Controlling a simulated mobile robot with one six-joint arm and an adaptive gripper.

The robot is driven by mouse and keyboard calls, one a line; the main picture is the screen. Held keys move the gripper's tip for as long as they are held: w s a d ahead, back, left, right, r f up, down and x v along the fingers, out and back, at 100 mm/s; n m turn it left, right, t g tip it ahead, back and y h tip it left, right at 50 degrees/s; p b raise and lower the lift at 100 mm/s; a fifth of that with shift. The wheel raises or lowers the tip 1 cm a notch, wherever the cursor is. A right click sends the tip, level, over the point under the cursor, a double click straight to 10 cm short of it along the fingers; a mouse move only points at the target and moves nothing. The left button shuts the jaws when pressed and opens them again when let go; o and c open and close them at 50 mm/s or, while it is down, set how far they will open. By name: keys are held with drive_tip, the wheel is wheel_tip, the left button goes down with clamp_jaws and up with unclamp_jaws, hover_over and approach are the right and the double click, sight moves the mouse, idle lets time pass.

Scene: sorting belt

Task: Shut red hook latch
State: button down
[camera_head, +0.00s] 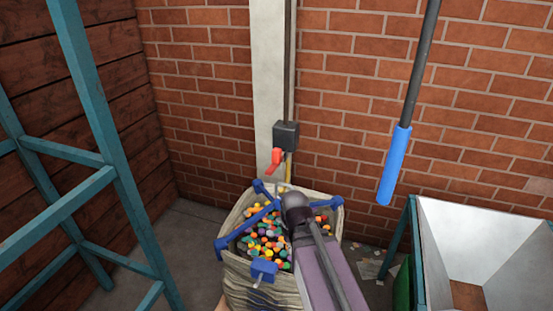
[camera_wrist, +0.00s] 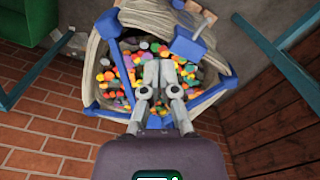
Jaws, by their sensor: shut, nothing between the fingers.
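A red lever (camera_head: 275,160) sticks out down-left from a dark box (camera_head: 286,136) on the pale wall post. It is the only red latch-like part I see, and I cannot tell whether it is open or shut. My gripper (camera_wrist: 158,68) shows in the wrist view, its fingers together and empty, over a bag of coloured balls. In the head view my arm covers the right part of the bag, and the fingertips cannot be made out. The red lever is not seen in the wrist view.
The open bag (camera_head: 338,200) hangs in a blue frame (camera_head: 232,240) with a blue block (camera_head: 264,270) at its front. A teal metal frame (camera_head: 105,125) stands at left.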

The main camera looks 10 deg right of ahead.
sight(274, 166)
drive_tip(key=w+r+m+g+p, duration=0.1)
drive_tip(key=w+r+m+p, duration=0.2)
drive_tip(key=w+r+p, duration=0.9)
drive_tip(key=w+d+r+m+y+p, duration=0.1)
drive_tip(key=w+r+m+p, duration=0.1)
drive_tip(key=w+r+p, duration=1.1)
wheel_tip(274, 166, up, 6)
drive_tip(key=p, duration=0.5)
drive_tip(key=shift+w+m+g, duration=0.25)
drive_tip(key=shift+m+g, duration=0.15)
drive_tip(key=shift+f, duration=0.25)
drive_tip(key=f+b, duration=0.4)
drive_tip(key=s+f+b, duration=0.1)
drive_tip(key=f+b, duration=0.4)
drive_tip(key=s+a+f+b, duration=0.1)
drive_tip(key=f+b, duration=0.3)
drive_tip(key=shift+a+f+b, duration=0.1)
drive_tip(key=shift+f+b, duration=0.1)
drive_tip(key=shift+b, duration=0.15)
drive_tip(key=shift+s+a+f, duration=0.15)
drive_tip(key=shift+a, duration=0.05)
